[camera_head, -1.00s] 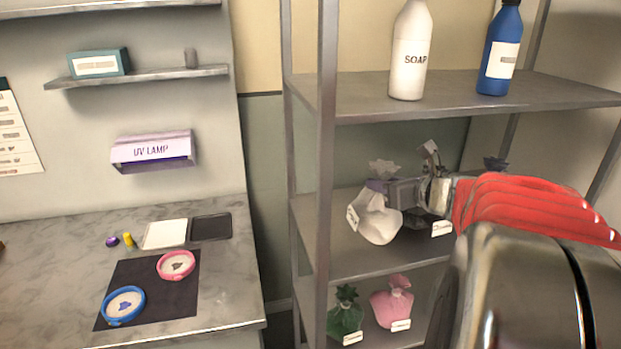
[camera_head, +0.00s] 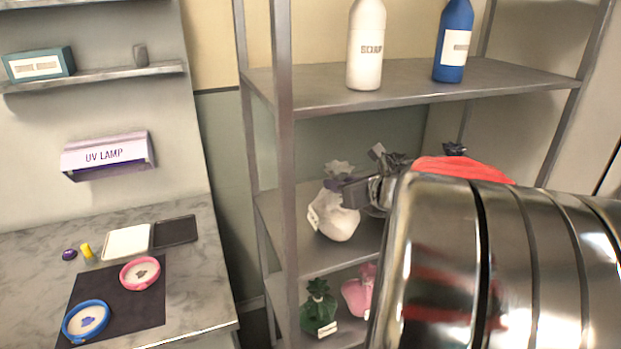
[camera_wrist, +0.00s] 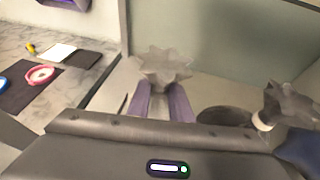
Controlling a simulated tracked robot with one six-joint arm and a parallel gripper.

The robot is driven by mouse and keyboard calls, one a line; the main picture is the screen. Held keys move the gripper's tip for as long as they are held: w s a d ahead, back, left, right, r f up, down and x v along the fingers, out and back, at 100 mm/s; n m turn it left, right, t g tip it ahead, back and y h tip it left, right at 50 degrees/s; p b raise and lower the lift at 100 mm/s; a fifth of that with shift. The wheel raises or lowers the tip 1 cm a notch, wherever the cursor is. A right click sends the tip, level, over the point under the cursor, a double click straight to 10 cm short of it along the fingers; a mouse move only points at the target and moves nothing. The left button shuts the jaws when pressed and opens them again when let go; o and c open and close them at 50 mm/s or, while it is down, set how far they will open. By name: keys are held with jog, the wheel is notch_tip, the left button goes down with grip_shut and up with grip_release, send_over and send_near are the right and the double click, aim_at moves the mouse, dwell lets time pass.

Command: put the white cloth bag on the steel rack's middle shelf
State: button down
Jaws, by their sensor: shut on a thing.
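The white cloth bag (camera_head: 337,218) is at the left end of the steel rack's middle shelf (camera_head: 282,222), upright, with a small tag at its left. My gripper (camera_head: 345,189) is shut on its gathered neck. In the wrist view the purple fingertips (camera_wrist: 167,104) close below the bag's frilled top (camera_wrist: 166,66); its body is hidden there. I cannot tell whether its base touches the shelf. My arm hides the shelf's right part.
A grey bag top (camera_wrist: 290,103) is right of my gripper, with a dark blue bag (camera_wrist: 300,147) beside it. Green (camera_head: 319,308) and pink (camera_head: 358,292) bags stand below. A soap bottle (camera_head: 366,48) and blue bottle (camera_head: 452,45) stand above. The rack's front post (camera_head: 284,180) is close left.

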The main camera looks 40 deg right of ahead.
jog(key=c, duration=1.6)
grip_release()
jog(key=shift+s, duration=0.1)
jog(key=v, duration=1.2)
jog(key=shift+a, duration=0.1)
